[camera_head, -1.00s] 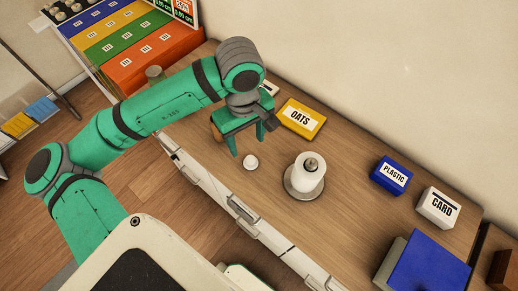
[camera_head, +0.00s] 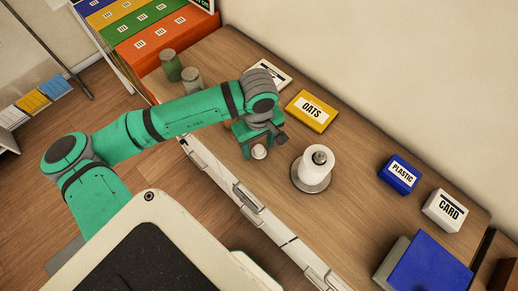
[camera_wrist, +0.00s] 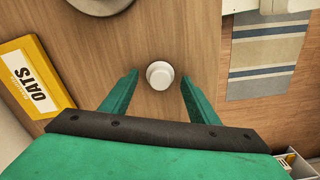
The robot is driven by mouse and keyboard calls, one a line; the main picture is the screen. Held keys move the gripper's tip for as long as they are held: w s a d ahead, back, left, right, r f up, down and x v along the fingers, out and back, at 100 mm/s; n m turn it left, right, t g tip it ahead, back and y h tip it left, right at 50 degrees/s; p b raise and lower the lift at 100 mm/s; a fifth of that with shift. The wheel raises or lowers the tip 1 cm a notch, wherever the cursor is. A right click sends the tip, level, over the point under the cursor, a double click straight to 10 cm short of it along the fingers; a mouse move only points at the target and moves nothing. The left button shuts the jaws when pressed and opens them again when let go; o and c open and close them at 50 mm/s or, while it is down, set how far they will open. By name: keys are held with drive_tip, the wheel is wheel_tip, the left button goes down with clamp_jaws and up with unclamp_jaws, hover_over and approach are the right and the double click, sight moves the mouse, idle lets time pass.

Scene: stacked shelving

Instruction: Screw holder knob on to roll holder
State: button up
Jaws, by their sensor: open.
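The white round holder knob (camera_head: 259,152) sits on the wooden counter beside my gripper. In the wrist view the knob (camera_wrist: 160,75) lies between my two open green fingers, just ahead of their tips, with a gap on each side. My gripper (camera_head: 252,160) is open and empty, low over the counter. The roll holder (camera_head: 311,183) stands upright to the right of the gripper, a round grey base with a white paper roll (camera_head: 319,162) on it and a grey post end at the top. Only part of its base (camera_wrist: 95,3) shows at the wrist view's top edge.
A yellow OATS box (camera_head: 312,111) lies behind the gripper. Blue PLASTIC (camera_head: 400,174) and white CARD (camera_head: 445,210) boxes stand at the right. Two jars (camera_head: 172,66) stand at the back left. A striped cloth (camera_wrist: 262,60) shows in the wrist view. Counter around the roll holder is clear.

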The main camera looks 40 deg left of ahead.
drive_tip(key=c, duration=1.1)
